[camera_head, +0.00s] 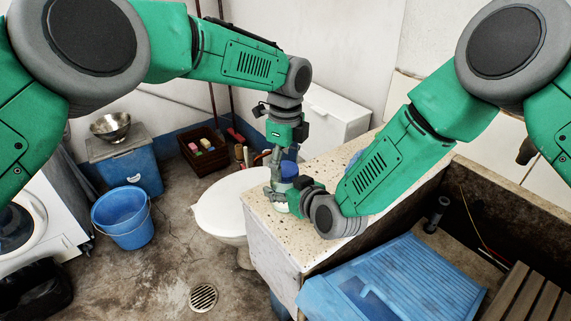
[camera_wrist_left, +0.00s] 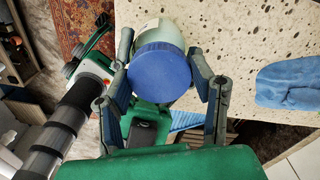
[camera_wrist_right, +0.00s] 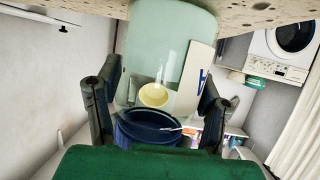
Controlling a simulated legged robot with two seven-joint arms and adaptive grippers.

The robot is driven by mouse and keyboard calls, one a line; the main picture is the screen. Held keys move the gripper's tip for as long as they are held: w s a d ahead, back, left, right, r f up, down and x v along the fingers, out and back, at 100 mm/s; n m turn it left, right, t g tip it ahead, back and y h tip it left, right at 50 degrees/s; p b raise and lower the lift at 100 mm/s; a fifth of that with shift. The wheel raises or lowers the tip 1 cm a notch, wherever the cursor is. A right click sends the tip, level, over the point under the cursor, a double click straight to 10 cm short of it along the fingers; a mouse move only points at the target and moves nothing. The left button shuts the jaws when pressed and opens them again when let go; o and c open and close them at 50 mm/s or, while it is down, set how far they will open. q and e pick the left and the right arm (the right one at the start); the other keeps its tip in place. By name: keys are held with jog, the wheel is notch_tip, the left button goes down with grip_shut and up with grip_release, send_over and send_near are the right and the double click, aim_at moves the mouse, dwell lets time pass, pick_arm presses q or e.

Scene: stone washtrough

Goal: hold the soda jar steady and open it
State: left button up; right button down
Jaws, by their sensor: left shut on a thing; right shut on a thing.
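The soda jar stands upright on the speckled stone counter (camera_head: 330,168). It has a pale greenish clear body (camera_head: 281,206) and a round blue lid (camera_head: 289,169). My left gripper (camera_head: 279,176) comes down from above; in the left wrist view its fingers are shut on both sides of the blue lid (camera_wrist_left: 160,72). My right gripper (camera_head: 299,188) comes from the right, low over the counter. In the right wrist view its fingers flank the clear jar body (camera_wrist_right: 168,45) and are shut on it. The exact finger contacts are partly hidden.
A blue cloth (camera_wrist_left: 290,82) lies on the counter. A blue washboard-like panel (camera_head: 395,280) lies in the trough at right. A white round-topped stool or toilet (camera_head: 225,205) stands left of the counter. A blue bucket (camera_head: 122,218) and crate (camera_head: 203,152) are on the floor.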

pick_arm(q)
jog(key=n, duration=0.5)
jog(key=shift+w+d, duration=0.15)
jog(key=shift+w, duration=0.05)
pick_arm(e)
jog(key=shift+s+a+y, duration=0.3)
jog(key=shift+s+a, duration=0.1)
jog(key=shift+a, duration=0.1)
pick_arm(q)
jog(key=n, duration=0.5)
jog(key=shift+w, duration=0.1)
pick_arm(e)
jog(key=shift+d, duration=0.1)
pick_arm(q)
jog(key=n, duration=0.4)
jog(key=shift+a, duration=0.3)
jog(key=shift+c, duration=0.2)
jog(key=n, duration=0.3)
jog(key=shift+a, duration=0.3)
pick_arm(e)
jog(key=shift+f, duration=0.1)
pick_arm(q)
jog(key=o, duration=1.3)
pick_arm(e)
jog(key=shift+w+d, duration=0.1)
pick_arm(q)
jog(key=shift+r, duration=0.1)
